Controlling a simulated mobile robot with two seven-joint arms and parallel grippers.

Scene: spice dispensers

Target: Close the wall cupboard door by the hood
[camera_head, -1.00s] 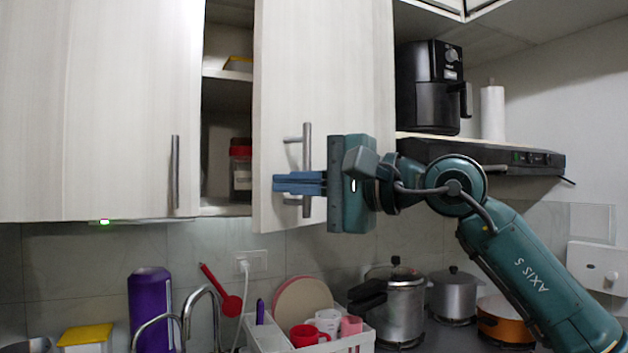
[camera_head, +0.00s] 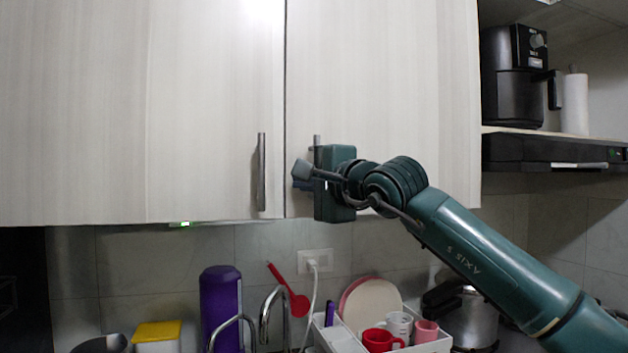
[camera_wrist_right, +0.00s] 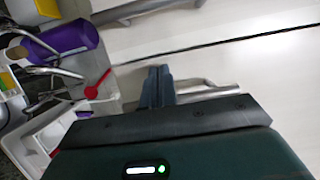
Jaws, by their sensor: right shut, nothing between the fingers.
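The wall cupboard door by the hood (camera_head: 400,90) is pale wood grain and hangs level with the door to its left, with only a thin dark seam between them. Its bar handle (camera_head: 317,142) is mostly hidden behind my right gripper (camera_head: 303,184). The right gripper is shut and empty, its fingers at the door front beside the handle. In the right wrist view, the blue-grey fingers (camera_wrist_right: 157,78) are together next to the metal handle (camera_wrist_right: 205,88); I cannot tell whether they touch the door. My left gripper is out of view.
The left door (camera_head: 130,110) has its own bar handle (camera_head: 261,172). Below are a dish rack (camera_head: 430,346), a purple bottle (camera_head: 221,305) and a pot (camera_head: 472,318).

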